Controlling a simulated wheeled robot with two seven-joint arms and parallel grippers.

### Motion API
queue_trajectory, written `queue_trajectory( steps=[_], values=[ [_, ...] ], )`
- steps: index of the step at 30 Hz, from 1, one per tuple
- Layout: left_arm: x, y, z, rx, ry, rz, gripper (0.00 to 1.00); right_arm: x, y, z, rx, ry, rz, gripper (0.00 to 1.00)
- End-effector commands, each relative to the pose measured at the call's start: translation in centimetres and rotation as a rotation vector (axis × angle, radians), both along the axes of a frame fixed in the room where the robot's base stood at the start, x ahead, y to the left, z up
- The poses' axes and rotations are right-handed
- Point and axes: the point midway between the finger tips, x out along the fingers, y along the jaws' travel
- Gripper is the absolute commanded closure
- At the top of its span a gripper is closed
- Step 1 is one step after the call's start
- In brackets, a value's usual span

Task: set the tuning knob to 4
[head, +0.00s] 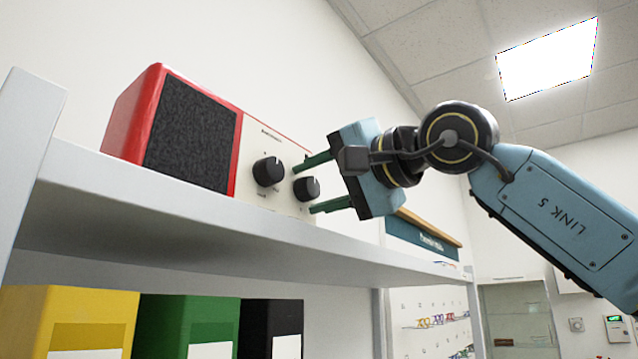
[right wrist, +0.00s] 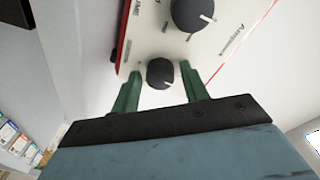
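A red radio (head: 154,95) with a black speaker cloth and a cream front stands on a white shelf. Its front has two black knobs, a left knob (head: 268,171) and a right knob (head: 306,188). In the right wrist view the left knob (right wrist: 192,14) has a clear white pointer line, with "UME" readable near it. My right gripper (head: 303,189) is open, its green fingers either side of the right knob. The right wrist view shows this knob (right wrist: 160,73) between the fingertips, with gaps on both sides. Its setting is too small to read. My left gripper is out of view.
The white shelf (head: 200,215) runs under the radio, close below my lower finger. Yellow (head: 85,305), green (head: 185,315) and black (head: 272,315) binders stand beneath it. Open room lies to the right.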

Motion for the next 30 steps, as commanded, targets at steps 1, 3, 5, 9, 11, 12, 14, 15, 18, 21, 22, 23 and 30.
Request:
queue_trajectory(
  steps=[1,3,5,9,11,12,14,15,18,21,22,23,30],
  values=[
    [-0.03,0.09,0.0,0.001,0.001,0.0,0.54,-0.01,-0.02,0.01,0.0,0.0,0.0,0.62],
    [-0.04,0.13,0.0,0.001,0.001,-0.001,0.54,-0.01,-0.02,0.01,0.0,0.0,0.0,0.71],
    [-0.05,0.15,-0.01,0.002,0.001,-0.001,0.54,-0.01,-0.03,0.01,0.0,0.0,0.0,0.79],
    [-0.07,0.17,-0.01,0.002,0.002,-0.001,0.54,-0.02,-0.04,0.01,0.001,0.001,0.0,0.91],
    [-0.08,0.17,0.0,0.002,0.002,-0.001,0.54,-0.02,-0.04,0.01,0.002,0.002,0.0,0.91],
    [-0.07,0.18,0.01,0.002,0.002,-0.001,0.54,-0.02,-0.04,0.02,0.003,0.005,-0.001,0.91],
    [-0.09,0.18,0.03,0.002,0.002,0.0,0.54,-0.02,-0.03,0.03,0.008,0.012,0.0,0.91],
    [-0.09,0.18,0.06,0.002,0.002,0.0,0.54,-0.02,-0.03,0.03,0.012,0.017,0.0,0.91],
    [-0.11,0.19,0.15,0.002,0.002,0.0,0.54,-0.02,-0.03,0.06,0.031,0.044,0.0,0.91],
    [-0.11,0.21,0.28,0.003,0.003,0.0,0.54,-0.01,-0.03,0.09,0.062,0.087,-0.001,0.91],
    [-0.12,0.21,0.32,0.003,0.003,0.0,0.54,-0.02,-0.03,0.1,0.073,0.104,0.0,0.91],
    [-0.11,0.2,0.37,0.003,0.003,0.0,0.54,-0.01,-0.03,0.11,0.085,0.121,0.0,0.91],
    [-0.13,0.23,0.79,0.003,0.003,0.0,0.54,-0.01,-0.03,0.24,0.209,0.29,0.0,0.91]
  ],
)
